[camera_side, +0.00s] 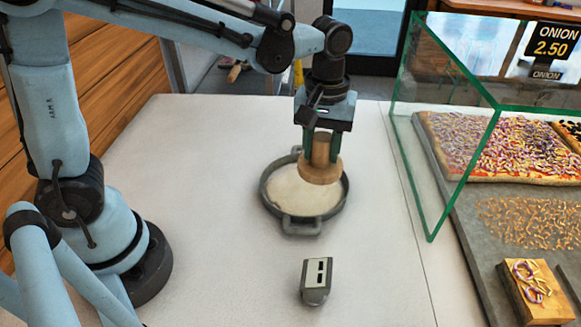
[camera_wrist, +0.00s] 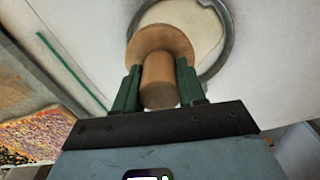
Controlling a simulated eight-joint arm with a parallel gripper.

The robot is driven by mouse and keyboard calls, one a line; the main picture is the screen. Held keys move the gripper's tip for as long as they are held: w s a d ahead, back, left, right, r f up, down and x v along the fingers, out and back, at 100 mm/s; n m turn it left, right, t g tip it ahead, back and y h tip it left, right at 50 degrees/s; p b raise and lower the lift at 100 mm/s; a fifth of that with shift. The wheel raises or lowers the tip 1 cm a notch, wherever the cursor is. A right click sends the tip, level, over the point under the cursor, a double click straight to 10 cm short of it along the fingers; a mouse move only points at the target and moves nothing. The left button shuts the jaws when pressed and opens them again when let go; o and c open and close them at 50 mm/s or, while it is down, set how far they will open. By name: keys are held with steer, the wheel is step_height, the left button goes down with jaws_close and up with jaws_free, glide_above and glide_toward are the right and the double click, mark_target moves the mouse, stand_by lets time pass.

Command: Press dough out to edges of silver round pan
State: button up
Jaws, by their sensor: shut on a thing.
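A round grey pan (camera_side: 266,201) with two handles sits on the white counter. Pale dough (camera_side: 300,197) lies in it and covers most of the visible bottom. My gripper (camera_side: 320,150) is shut on the handle of a wooden press (camera_side: 320,174) with a round flat base. The press is upright over the far right part of the pan and hides some of the dough and rim. I cannot tell whether it touches the dough. In the wrist view, the press (camera_wrist: 160,45) is between the green fingers, with the dough (camera_wrist: 192,22) and pan rim (camera_wrist: 226,45) beyond it.
A small grey box-shaped device (camera_side: 316,280) stands in front of the pan. A glass case (camera_side: 440,130) at the right holds onion pizza (camera_side: 500,145) on a tray. A wooden block (camera_side: 537,290) with onion strips lies at the lower right. The counter left of the pan is clear.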

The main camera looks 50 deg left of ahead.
steer(key=shift+c, duration=1.4)
steer(key=w+a, duration=0.4)
steer(key=shift+s+f, duration=0.15)
steer(key=shift+f, duration=2.65)
steer(key=shift+f, duration=0.65)
steer(key=shift+f, duration=0.3)
steer(key=shift+r, duration=0.1)
step_height(320, 180, up, 7)
steer(key=shift+r, duration=0.2)
